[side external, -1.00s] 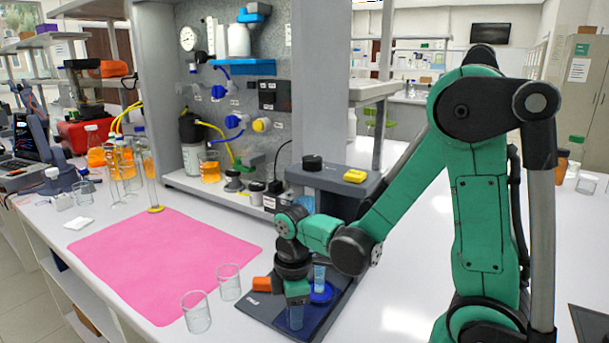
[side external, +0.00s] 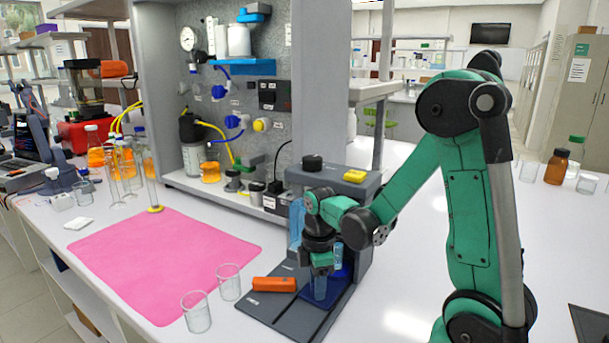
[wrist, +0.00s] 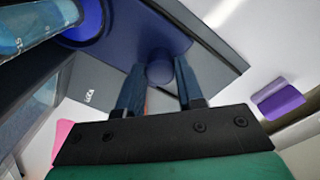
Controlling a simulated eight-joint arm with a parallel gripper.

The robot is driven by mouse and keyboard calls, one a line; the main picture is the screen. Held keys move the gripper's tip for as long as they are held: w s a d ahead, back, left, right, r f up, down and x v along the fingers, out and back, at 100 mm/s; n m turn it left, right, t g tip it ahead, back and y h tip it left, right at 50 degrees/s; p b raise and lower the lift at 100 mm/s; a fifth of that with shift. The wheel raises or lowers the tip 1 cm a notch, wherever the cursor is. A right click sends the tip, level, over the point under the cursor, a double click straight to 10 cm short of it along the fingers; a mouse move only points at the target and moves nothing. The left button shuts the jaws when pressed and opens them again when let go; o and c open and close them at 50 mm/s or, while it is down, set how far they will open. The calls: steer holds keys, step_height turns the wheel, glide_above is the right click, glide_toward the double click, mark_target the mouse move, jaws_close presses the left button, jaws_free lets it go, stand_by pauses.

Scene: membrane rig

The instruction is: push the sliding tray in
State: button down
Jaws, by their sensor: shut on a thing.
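The sliding tray (side external: 341,287) is a dark blue plate at the foot of a grey instrument (side external: 357,200). It lies over a dark grey base plate (side external: 268,309) that sticks out in front. In the wrist view the tray (wrist: 185,42) carries a round blue knob (wrist: 160,70) near its edge. My gripper (side external: 320,291) points down over the tray; in the wrist view its two fingers (wrist: 155,85) are on either side of the knob, closed on it. A clear blue cylinder (side external: 338,257) stands on the tray behind my gripper. The tray's inner end is hidden.
An orange block (side external: 274,284) lies on the base plate at the left. Two empty glass beakers (side external: 228,282) stand near the pink mat (side external: 165,262). A panel with bottles and tubing stands behind.

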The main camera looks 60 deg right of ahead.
steer(key=c, duration=0.5)
jaws_free()
steer(key=shift+c, duration=0.2)
steer(key=shift+r, duration=2.85)
